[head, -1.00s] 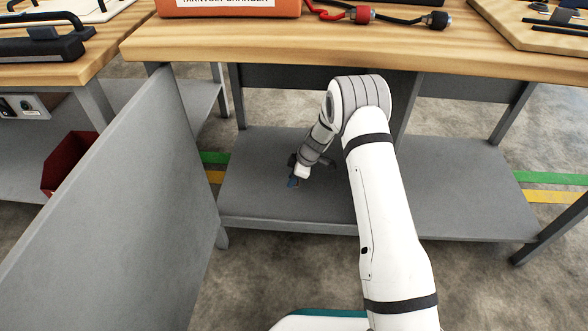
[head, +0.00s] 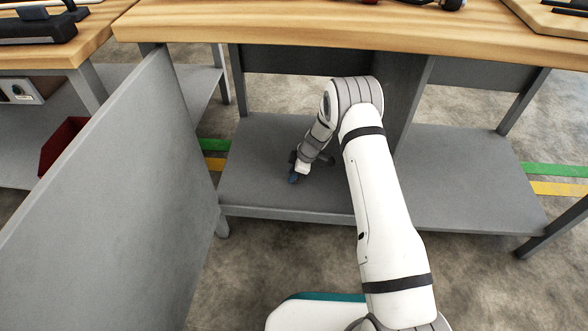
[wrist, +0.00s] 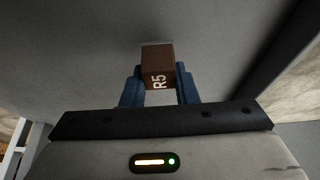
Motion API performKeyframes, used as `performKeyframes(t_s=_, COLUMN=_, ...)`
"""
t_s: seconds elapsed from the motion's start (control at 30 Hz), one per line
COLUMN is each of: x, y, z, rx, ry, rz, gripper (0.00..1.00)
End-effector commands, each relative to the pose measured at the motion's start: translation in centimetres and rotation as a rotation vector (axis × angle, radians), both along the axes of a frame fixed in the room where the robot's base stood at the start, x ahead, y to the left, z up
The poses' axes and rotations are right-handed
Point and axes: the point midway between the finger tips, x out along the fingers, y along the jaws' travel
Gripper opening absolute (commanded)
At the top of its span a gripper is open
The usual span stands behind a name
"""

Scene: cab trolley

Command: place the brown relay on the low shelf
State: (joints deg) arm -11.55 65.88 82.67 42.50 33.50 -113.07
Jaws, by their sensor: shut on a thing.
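The brown relay (wrist: 157,66), a small block marked R5, is between the two blue fingers of my gripper (wrist: 160,84) in the wrist view. My gripper is shut on it. In the head view my gripper (head: 294,178) is low over the left part of the grey low shelf (head: 260,185), under the wooden table. The relay cannot be made out in the head view. I cannot tell whether it touches the shelf.
A grey upright panel (head: 110,190) stands to the left of the shelf. The wooden table top (head: 330,28) is above, and a grey divider (head: 410,105) stands behind my arm. The shelf's right part (head: 470,185) is clear. A red bin (head: 62,145) is at far left.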

Motion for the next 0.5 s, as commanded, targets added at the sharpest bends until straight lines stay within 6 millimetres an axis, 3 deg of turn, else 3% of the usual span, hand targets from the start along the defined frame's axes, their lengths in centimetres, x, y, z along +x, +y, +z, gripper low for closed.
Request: performKeyframes(t_s=0.5, x=0.02, y=-0.11, z=-1.02, rx=0.0, ry=0.0, rz=-0.001, gripper=0.01)
